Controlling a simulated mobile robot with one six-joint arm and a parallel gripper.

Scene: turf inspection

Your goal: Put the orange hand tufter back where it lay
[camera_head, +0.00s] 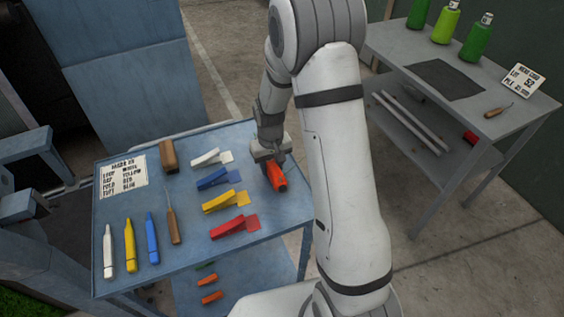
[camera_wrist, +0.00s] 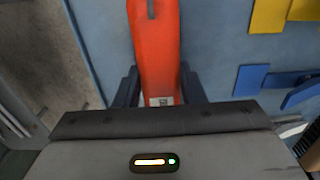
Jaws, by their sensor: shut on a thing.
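The orange hand tufter (camera_head: 277,177) is at the right side of the blue cart top, below my gripper (camera_head: 266,154). In the wrist view the tufter (camera_wrist: 155,50) runs up from between the two dark fingers of my gripper (camera_wrist: 158,88). My gripper is shut on it. The blue cart top (camera_head: 190,255) lies under the tufter. I cannot tell whether the tufter touches the surface or hangs just above it. Part of the tufter is hidden by my gripper.
Left of the tufter lie white, blue, yellow and red clips (camera_head: 228,228). Markers (camera_head: 130,245), an awl (camera_head: 173,222), a brown block (camera_head: 168,156) and a printed card (camera_head: 123,178) fill the left. A grey table (camera_head: 400,50) with green bottles (camera_head: 476,40) stands at right.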

